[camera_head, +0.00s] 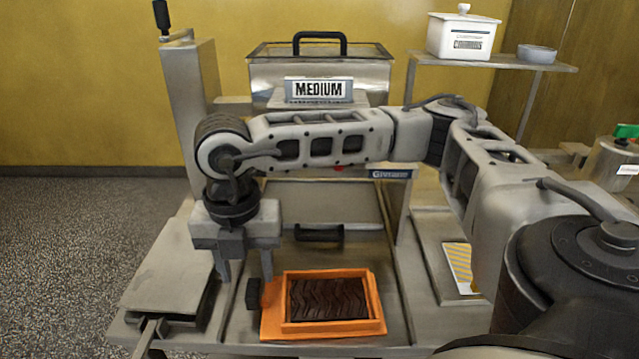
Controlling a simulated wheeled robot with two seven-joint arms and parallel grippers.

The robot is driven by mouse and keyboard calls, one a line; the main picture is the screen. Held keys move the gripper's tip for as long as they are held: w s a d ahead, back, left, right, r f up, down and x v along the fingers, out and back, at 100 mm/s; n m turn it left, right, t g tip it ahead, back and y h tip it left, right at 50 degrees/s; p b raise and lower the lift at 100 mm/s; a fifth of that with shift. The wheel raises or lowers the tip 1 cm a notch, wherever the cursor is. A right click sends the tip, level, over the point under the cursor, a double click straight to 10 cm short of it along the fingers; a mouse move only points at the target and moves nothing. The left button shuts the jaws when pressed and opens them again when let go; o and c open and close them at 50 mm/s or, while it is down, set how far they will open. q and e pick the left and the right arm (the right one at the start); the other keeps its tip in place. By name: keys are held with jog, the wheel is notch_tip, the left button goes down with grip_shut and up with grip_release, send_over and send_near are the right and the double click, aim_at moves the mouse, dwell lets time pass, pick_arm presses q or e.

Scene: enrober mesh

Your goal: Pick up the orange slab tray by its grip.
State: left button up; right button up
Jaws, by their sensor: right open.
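The orange slab tray (335,327) lies on the metal work surface at lower centre. It holds a dark brown slab (328,298) with a wavy ridged top. A dark grip (253,293) stands at the tray's left edge. My right gripper (245,273) points down, open and empty, its two fingers spread apart just above and around the grip's position in the picture. Whether the fingers reach down to the grip's height, I cannot tell. My left gripper is not in view.
A metal box with a black handle and a "MEDIUM" sign (319,90) stands behind. A flat grey plate (165,265) lies left of the tray, a yellow striped card (458,267) right. A white canister (462,37) and a bowl (537,53) sit on a shelf.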

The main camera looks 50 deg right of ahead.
aim_at(253, 288)
jog(key=shift+d+f+p, duration=0.2)
jog(key=shift+f+p, duration=0.2)
jog(key=shift+f, duration=1.95)
grip_shut()
jog(key=shift+r, duration=0.1)
